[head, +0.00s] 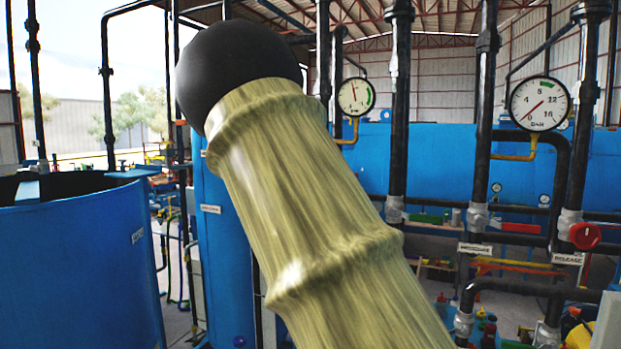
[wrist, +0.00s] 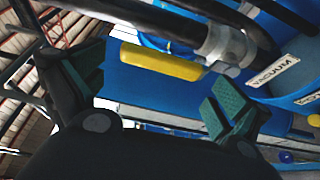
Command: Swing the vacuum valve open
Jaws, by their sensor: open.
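In the wrist view, a yellow lever handle (wrist: 160,63) lies near a grey pipe fitting (wrist: 226,43) and a white label reading VACUUM (wrist: 274,76). I take it for the vacuum valve's handle. My gripper (wrist: 158,80) is open, with dark fingers and green ribbed pads. In the head view my gripper and this handle are not visible.
Dark vertical pipes (head: 398,110) carry two gauges, one in the middle (head: 355,97) and one at right (head: 540,103). A red valve handle (head: 585,236) is above a RELEASE label (head: 567,258). A blue open tank (head: 80,265) stands at left. A large close shape hides the head view's centre.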

